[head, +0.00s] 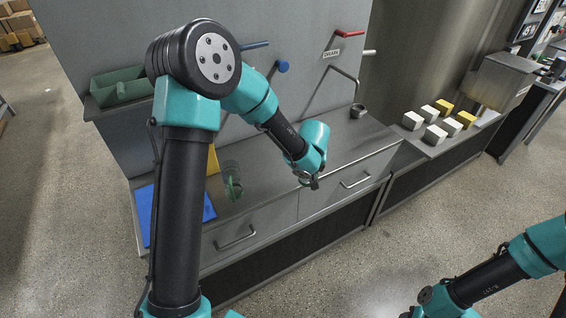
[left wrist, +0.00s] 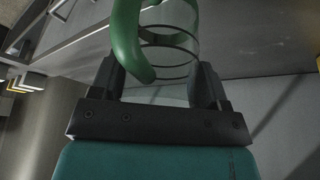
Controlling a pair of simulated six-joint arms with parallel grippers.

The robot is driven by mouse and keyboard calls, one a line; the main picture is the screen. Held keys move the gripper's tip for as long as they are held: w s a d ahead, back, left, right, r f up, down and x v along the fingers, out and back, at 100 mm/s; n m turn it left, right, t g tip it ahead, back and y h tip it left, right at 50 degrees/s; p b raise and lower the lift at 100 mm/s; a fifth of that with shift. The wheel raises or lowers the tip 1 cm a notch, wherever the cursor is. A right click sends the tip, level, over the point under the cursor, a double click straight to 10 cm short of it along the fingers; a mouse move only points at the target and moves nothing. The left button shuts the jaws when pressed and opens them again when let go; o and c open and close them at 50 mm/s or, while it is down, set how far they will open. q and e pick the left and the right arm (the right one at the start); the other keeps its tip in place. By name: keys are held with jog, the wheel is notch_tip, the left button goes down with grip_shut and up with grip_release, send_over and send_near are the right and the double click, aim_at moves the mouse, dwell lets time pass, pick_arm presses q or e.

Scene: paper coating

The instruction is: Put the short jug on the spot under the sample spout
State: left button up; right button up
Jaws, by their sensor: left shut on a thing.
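My left gripper (head: 311,182) is above the counter's front edge. In the left wrist view, its fingers (left wrist: 158,85) are on either side of a clear jug (left wrist: 170,52) with dark rings and a curved green handle (left wrist: 128,38). It is shut on that jug; the head view mostly hides it behind my wrist. A second clear jug (head: 232,178) with a green handle stands on the counter to the left. I cannot tell for sure which pipe is the sample spout; my left arm covers part of the wall. My right gripper is out of view.
A blue mat (head: 146,208) lies at the counter's left end. A bent pipe (head: 343,72) by the drain sign (head: 331,53) hangs over a small metal cup (head: 357,110). White and yellow blocks (head: 434,134) stand farther right. The counter (head: 342,142) is clear right of my wrist.

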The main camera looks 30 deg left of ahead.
pick_arm(q)
jog(key=s+a+n, duration=0.1)
jog(key=s+a, duration=0.2)
jog(key=s+a+f+n, duration=0.1)
jog(key=s+a, duration=0.2)
jog(key=s+a+f+n+y, duration=0.1)
jog(key=s+a, duration=0.2)
jog(key=shift+s+f, duration=0.2)
jog(key=shift+s, duration=0.15)
jog(key=w+a, duration=0.2)
jog(key=w, duration=0.2)
jog(key=w+a, duration=0.3)
jog(key=w, duration=0.1)
jog(key=w+a, duration=0.2)
jog(key=w, duration=0.1)
jog(key=shift+w+a, duration=0.4)
jog(key=shift+w+a, duration=0.55)
jog(key=shift+w, duration=0.3)
jog(key=shift+w+a, duration=0.5)
jog(key=shift+w, duration=0.3)
jog(key=shift+f+g, duration=0.3)
jog(key=shift+f, duration=0.45)
jog(key=shift+f, duration=0.15)
